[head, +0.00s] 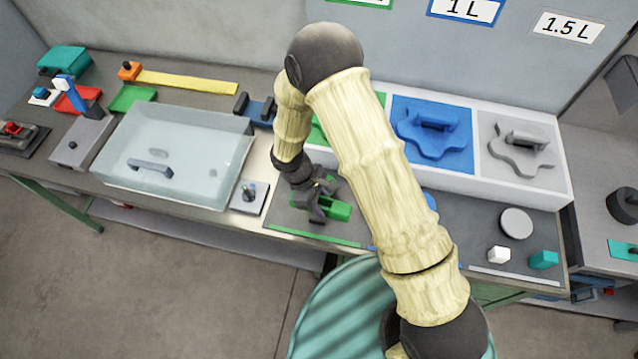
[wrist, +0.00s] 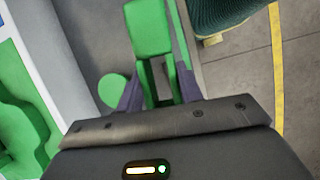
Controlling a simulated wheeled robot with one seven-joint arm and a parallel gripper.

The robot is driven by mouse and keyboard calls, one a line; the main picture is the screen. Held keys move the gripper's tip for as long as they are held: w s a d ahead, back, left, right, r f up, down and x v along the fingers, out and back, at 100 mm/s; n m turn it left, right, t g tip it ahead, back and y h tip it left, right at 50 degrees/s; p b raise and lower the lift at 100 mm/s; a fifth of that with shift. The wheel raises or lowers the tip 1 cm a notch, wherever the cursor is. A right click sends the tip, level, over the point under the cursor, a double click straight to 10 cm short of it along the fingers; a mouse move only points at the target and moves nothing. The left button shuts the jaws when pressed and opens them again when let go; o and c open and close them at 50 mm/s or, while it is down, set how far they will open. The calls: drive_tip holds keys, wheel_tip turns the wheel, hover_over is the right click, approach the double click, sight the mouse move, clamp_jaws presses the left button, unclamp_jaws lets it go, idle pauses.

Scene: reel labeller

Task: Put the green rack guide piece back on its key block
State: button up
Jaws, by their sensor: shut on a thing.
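My gripper (head: 316,204) is low over the dark panel at the middle of the bench, partly hidden by its own wrist. It is shut on a green piece (head: 338,210), which sticks out to the right of the jaws. In the wrist view the green piece (wrist: 149,30) shows as a block with two prongs running back between the fingers (wrist: 160,88). A green disc (wrist: 113,90) lies on the panel beside the left finger. I cannot tell whether the piece touches the panel, and I cannot make out the key block.
A white tray (head: 555,188) with green, blue and grey compartments stands behind and right of my gripper. A clear bin (head: 205,190) is at left. A white block (head: 498,254), teal block (head: 543,260) and grey disc (head: 516,222) lie at right. My arm hides part of the bench.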

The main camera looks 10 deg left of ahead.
sight(320, 220)
drive_tip(key=shift+s+a+r+n, duration=0.1)
drive_tip(key=shift+s+a+n, duration=0.1)
drive_tip(key=shift+a+n, duration=0.3)
drive_tip(key=shift+f+b, duration=1.3)
drive_tip(key=shift+f, duration=0.7)
drive_tip(key=shift+d, duration=0.1)
drive_tip(key=shift+f+b, duration=2.15)
drive_tip(key=shift+f, duration=0.3)
drive_tip(key=o, duration=1.2)
